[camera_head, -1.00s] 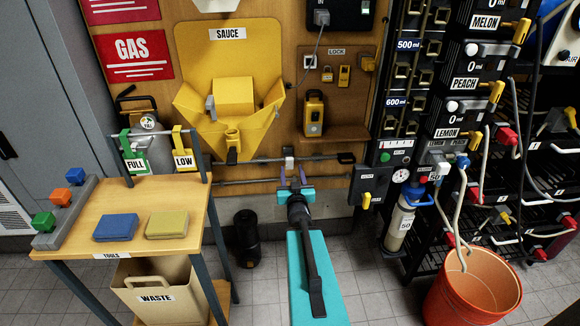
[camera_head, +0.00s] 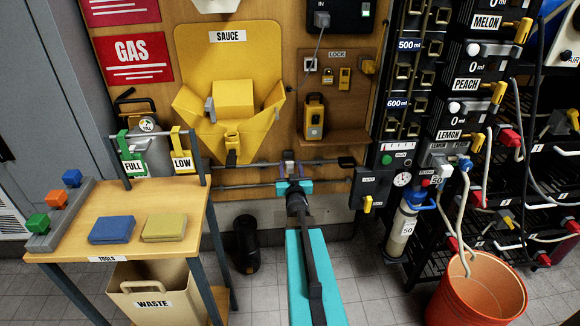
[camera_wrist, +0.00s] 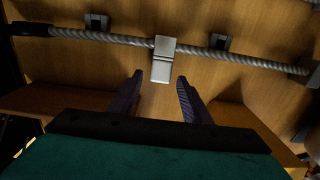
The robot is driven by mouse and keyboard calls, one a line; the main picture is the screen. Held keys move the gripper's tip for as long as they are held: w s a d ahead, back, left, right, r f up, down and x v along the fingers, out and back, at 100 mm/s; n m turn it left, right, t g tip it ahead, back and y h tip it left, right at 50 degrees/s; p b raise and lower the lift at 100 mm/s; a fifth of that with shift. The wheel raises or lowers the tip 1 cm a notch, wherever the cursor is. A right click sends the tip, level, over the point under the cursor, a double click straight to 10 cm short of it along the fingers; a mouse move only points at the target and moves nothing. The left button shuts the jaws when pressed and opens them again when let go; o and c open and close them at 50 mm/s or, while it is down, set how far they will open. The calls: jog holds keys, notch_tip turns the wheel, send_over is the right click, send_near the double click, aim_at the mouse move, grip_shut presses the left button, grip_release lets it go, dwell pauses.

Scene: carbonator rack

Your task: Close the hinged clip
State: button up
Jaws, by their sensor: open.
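The hinged clip is a small grey metal piece (camera_wrist: 163,60) on a twisted cable (camera_wrist: 110,38) in the wrist view. Its flap hangs below the cable, and I cannot tell from here whether it is latched. In the head view the clip (camera_head: 288,156) is small and pale, just beyond my gripper (camera_head: 291,170). In the wrist view my gripper (camera_wrist: 160,77) is open, with two dark fingers either side of and just below the flap's lower end. The fingers show a gap to the flap on both sides, and nothing is held.
Two dark brackets sit on the wooden panel behind the cable, one (camera_wrist: 97,21) left and one (camera_wrist: 220,42) right of the clip. The yellow sauce holder (camera_head: 232,90) is up and left. A grey switch box (camera_head: 371,189) is close on the right.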

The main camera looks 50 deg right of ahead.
jog(key=shift+w+d, duration=0.15)
jog(key=shift+w, duration=0.05)
jog(key=c, duration=1.1)
jog(key=shift+o, duration=0.2)
